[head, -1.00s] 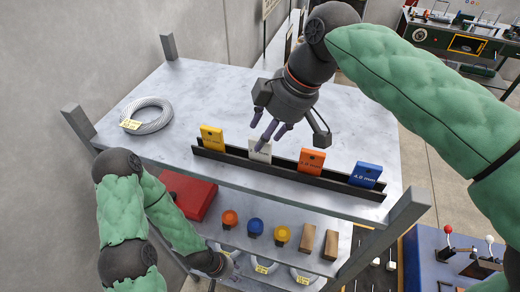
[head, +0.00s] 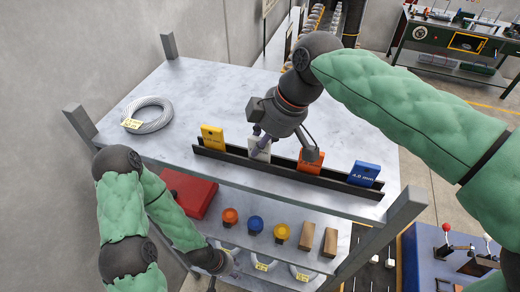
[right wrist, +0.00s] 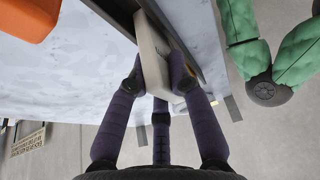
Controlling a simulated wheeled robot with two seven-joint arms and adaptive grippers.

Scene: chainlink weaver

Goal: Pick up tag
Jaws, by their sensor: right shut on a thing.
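The tags stand in a dark slotted rack (head: 228,158) on the upper shelf. They are a yellow tag (head: 212,137), a white tag (head: 262,149), an orange tag (head: 311,163) and a blue tag (head: 365,174). My right gripper (head: 260,142) is at the white tag from above. In the right wrist view my right gripper (right wrist: 155,80) has its purple fingers shut on the white tag (right wrist: 152,50), which still sits at the rack. My left gripper (head: 230,265) is low beside the shelf's front, partly hidden; its finger state is unclear.
A wire coil (head: 147,115) with a yellow label lies on the upper shelf's left. The lower shelf holds a red box (head: 188,193), several coloured knobs (head: 256,226) and two wooden blocks (head: 318,240). Grey posts (head: 82,123) rise at the shelf corners. The shelf behind the rack is clear.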

